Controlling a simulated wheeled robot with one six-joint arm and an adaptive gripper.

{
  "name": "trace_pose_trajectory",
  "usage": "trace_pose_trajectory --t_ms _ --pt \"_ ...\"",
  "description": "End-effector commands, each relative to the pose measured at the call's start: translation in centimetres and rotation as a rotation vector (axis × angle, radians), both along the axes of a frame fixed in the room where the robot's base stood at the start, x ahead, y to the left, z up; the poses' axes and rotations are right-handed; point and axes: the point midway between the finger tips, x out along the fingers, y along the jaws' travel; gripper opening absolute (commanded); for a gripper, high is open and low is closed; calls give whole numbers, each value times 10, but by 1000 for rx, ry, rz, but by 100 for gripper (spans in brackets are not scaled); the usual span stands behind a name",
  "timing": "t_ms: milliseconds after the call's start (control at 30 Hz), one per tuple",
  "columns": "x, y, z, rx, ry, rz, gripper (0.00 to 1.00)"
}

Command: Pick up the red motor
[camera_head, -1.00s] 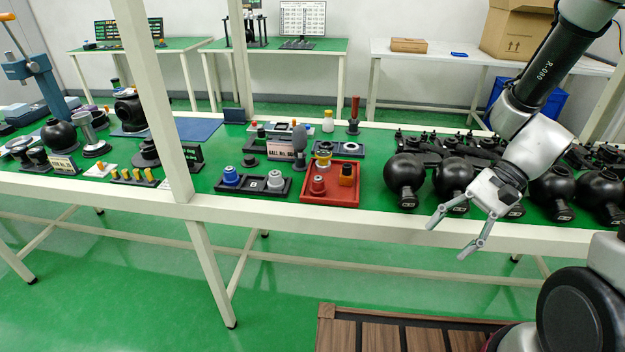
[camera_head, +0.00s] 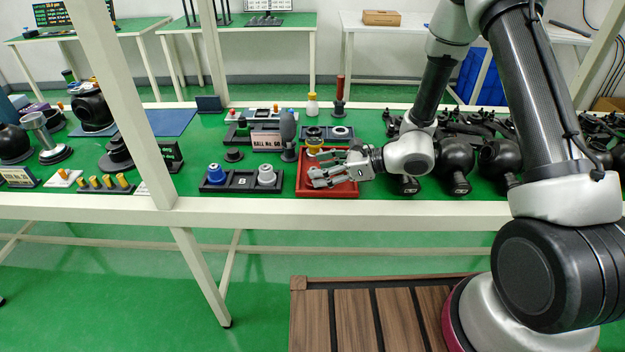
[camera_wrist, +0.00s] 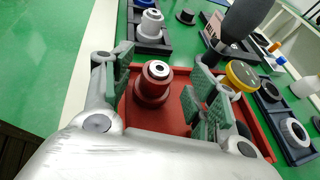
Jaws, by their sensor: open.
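The red motor (camera_wrist: 152,83) stands upright in the red tray (camera_wrist: 150,118), with a pale metal ring and dark hole on top. My gripper (camera_wrist: 163,80) is open in the wrist view, with one green-padded finger on each side of the motor. I cannot tell whether either finger touches it. In the head view, my gripper (camera_head: 318,176) is low over the red tray (camera_head: 340,192) and its fingers largely hide the motor.
A yellow-topped part (camera_wrist: 242,76) is close beside the right finger. A black tray (camera_head: 240,186) with a blue part (camera_head: 216,174) and a grey part (camera_head: 266,175) lies left of the red tray. Black spherical parts (camera_head: 455,160) crowd the right.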

Motion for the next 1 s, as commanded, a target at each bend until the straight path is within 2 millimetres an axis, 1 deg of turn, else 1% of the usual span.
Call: trace_pose_trajectory --t_ms 33,100,200,467,500,667,700,767,1000 --pt "0 9 -3 0 1 4 58" --pt "3 19 -6 0 -1 4 58" --pt "6 27 -10 0 0 3 58" --pt "7 29 -11 0 -1 1 58" --pt "7 29 -11 0 -1 1 51" --pt "7 29 -11 0 -1 1 22" --pt "7 29 -11 -1 0 1 15" --pt "7 28 -12 -2 0 1 4" --pt "6 28 -13 -4 3 1 4"
